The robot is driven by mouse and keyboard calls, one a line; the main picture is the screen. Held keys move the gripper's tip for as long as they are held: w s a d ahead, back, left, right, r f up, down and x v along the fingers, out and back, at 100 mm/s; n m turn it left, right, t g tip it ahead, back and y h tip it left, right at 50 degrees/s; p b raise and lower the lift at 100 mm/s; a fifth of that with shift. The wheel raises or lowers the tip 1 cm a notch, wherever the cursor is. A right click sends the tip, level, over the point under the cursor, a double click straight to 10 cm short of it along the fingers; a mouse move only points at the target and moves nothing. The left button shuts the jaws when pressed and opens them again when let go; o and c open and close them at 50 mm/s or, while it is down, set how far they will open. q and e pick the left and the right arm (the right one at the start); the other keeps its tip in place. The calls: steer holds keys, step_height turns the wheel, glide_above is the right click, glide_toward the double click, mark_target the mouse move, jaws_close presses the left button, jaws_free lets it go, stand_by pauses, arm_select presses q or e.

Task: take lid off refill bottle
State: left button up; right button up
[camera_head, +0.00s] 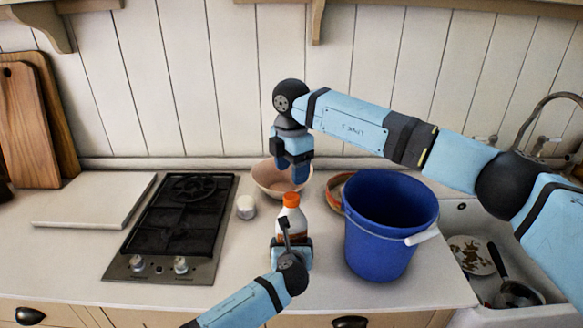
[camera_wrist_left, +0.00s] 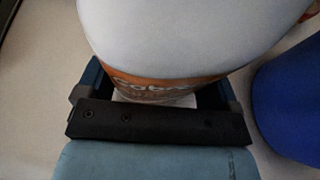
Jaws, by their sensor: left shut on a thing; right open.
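The refill bottle (camera_head: 292,217) stands upright on the counter, white with an orange and brown label. Its orange lid (camera_head: 291,199) is on top. My left gripper (camera_head: 291,244) is shut around the lower part of the bottle. In the left wrist view, the bottle (camera_wrist_left: 185,40) fills the space between the fingers of the left gripper (camera_wrist_left: 155,95), and part of the label shows. My right gripper (camera_head: 294,172) is open and points down above and behind the bottle, in front of the bowl. It is apart from the lid and appears empty.
A blue bucket (camera_head: 378,250) with a white handle stands close right of the bottle. A pinkish bowl (camera_head: 264,180) is behind, and a small white cup (camera_head: 246,207) is at left. The gas hob (camera_head: 178,220) is further left. The sink (camera_head: 530,262) is at right.

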mark_target(291, 196)
steer(key=m, duration=0.6)
steer(key=shift+f+m, duration=0.15)
steer(key=shift+m, duration=0.25)
step_height(291, 196, down, 8)
steer(key=shift+r, duration=0.1)
steer(key=shift+c, duration=0.2)
